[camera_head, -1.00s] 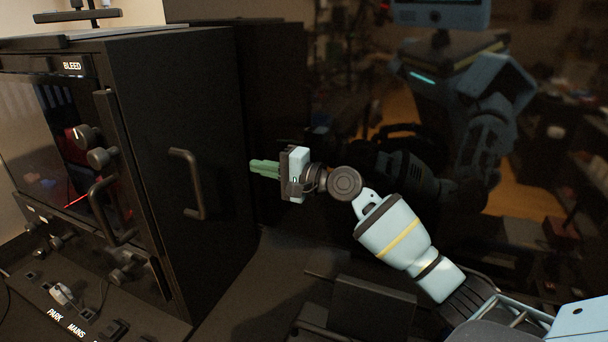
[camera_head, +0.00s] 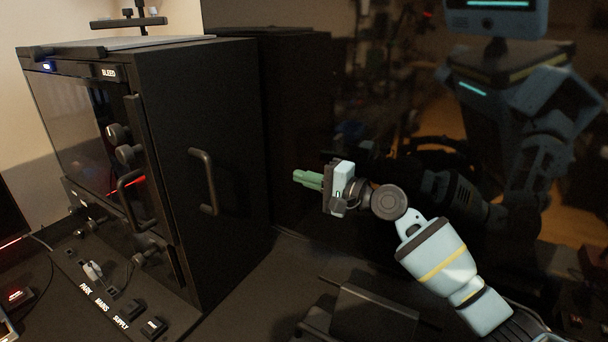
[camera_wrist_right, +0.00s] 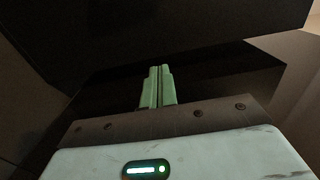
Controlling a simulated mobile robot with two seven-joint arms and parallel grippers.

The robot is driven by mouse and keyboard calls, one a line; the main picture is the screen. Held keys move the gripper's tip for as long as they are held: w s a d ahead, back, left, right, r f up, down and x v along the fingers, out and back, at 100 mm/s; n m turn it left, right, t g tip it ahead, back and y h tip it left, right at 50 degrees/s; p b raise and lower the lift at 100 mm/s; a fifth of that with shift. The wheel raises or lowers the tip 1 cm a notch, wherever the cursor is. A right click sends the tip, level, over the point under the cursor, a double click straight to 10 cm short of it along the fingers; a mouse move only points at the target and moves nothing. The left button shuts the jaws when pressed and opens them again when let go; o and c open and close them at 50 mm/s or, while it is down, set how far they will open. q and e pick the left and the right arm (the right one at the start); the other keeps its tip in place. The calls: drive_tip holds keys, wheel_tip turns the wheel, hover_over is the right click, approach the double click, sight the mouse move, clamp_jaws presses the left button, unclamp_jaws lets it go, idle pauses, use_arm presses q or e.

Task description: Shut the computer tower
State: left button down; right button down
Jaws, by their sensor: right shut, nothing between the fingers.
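The computer tower is a large black box (camera_head: 225,110) on the left of the head view, with a dark glass front panel (camera_head: 85,130) that carries knobs and a handle (camera_head: 130,192). The panel looks close against the box; I cannot tell whether it is fully closed. A second handle (camera_head: 204,182) is on the side wall. My right gripper (camera_head: 308,179) is shut and empty, to the right of the tower and apart from it. Its green fingers (camera_wrist_right: 157,87) show together in the right wrist view, below a dark surface. My left gripper is not in view.
A control strip (camera_head: 115,300) with switches and labels such as PARK and MAINS lies below the tower's front. A dark reflective surface behind my right arm mirrors my body. A dark block (camera_head: 375,312) sits on the table at the lower middle. Dark table top (camera_head: 265,285) is free beside the tower.

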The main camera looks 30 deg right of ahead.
drive_tip(key=b+v, duration=0.1)
drive_tip(key=v, duration=0.7)
drive_tip(key=shift+s+f, duration=0.1)
